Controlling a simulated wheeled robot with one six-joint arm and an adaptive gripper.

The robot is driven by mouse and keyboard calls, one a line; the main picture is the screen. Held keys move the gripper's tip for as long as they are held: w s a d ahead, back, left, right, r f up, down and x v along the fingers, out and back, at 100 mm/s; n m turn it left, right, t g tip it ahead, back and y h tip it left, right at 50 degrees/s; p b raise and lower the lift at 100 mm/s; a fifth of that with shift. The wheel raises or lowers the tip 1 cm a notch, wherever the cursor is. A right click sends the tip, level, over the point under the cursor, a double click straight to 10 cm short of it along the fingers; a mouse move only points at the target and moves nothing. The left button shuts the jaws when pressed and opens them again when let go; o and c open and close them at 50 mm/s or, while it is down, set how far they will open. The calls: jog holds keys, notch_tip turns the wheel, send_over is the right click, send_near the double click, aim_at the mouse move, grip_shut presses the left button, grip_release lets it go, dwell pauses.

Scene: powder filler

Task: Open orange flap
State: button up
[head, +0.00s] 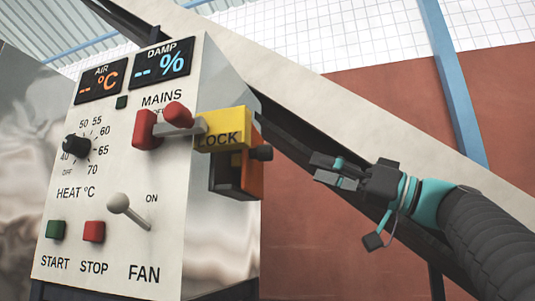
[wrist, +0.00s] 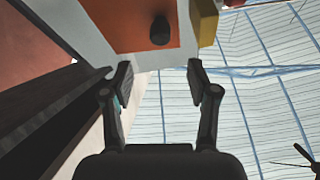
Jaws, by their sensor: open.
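The orange flap (head: 252,178) is on the right side of the control panel, beside a dark box under the yellow LOCK block (head: 225,128). A black knob (head: 262,153) sticks out from the flap to the right. In the wrist view the orange flap (wrist: 115,18) is at the top, with its dark knob (wrist: 160,30) pointing toward me. My gripper (head: 323,169) is open and empty, to the right of the knob and apart from it. In the wrist view the open fingers (wrist: 160,82) are below the knob in the picture.
The panel (head: 100,190) carries a red mains handle (head: 145,130), a heat dial (head: 76,146), a fan lever (head: 120,204), and START (head: 55,229) and STOP (head: 94,232) buttons. A sloping beam (head: 330,105) runs behind my arm. Open air lies between gripper and knob.

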aim_at(268, 153)
jog(key=p+x, duration=0.2)
jog(key=x, duration=0.9)
jog(key=shift+a+r+p, duration=0.15)
jog(key=shift+a+p, duration=0.1)
jog(key=shift+p, duration=0.1)
grip_shut()
